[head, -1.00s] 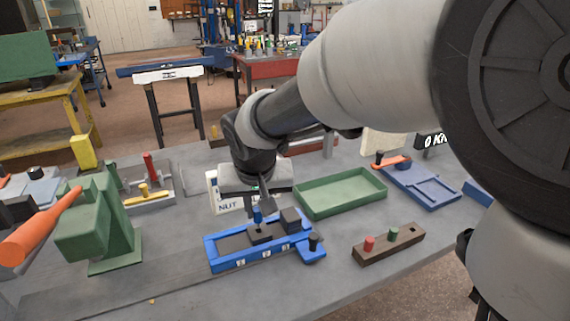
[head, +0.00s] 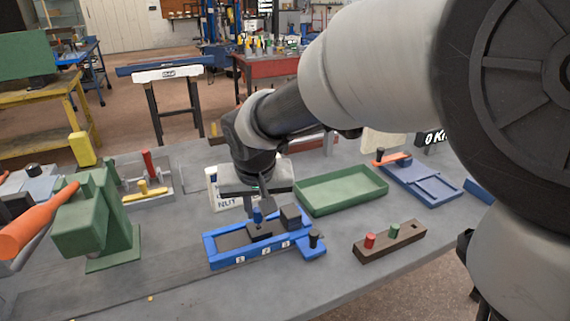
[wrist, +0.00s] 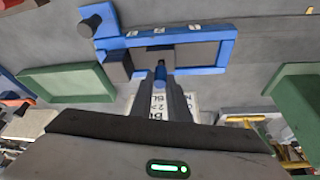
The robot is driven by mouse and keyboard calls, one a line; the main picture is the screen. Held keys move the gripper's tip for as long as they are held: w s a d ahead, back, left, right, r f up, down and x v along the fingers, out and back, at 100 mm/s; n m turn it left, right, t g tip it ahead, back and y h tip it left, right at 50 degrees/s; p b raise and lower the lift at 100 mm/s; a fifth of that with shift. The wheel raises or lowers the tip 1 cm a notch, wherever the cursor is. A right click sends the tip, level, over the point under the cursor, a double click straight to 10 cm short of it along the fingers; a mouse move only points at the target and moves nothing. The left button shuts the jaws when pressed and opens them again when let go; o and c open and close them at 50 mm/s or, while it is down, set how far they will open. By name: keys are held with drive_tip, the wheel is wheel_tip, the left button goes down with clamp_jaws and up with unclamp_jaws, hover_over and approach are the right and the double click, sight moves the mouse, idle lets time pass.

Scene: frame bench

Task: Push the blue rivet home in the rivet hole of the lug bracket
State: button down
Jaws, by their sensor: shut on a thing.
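The blue rivet (head: 257,215) stands upright between the fingertips of my gripper (head: 258,206), low over the small dark lug bracket (head: 261,231). In the wrist view the two fingers (wrist: 160,80) are shut around the blue rivet (wrist: 160,73). The bracket (wrist: 154,54) lies just past the tips. The bracket sits in a blue fixture (head: 223,264), with a dark block (head: 291,218) to its right. The rivet's lower end meets the bracket in the picture; the hole is hidden, and I cannot tell how deep the rivet sits.
A green tray (head: 343,190) stands behind and right of the fixture. A brown block (head: 390,243) with red and green pegs is to the right. A green press (head: 105,225) with an orange handle (head: 38,222) stands left. A white label card (head: 225,199) is behind the fixture.

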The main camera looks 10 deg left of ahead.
drive_tip(key=shift+f+b, duration=0.8)
drive_tip(key=shift+f, duration=0.2)
drive_tip(key=c, duration=1.6)
unclamp_jaws()
drive_tip(key=p+v, duration=0.3)
drive_tip(key=v, duration=1.4)
drive_tip(key=shift+s+d+r+p, duration=0.1)
drive_tip(key=shift+s+r+p, duration=0.1)
drive_tip(key=shift+p, duration=0.1)
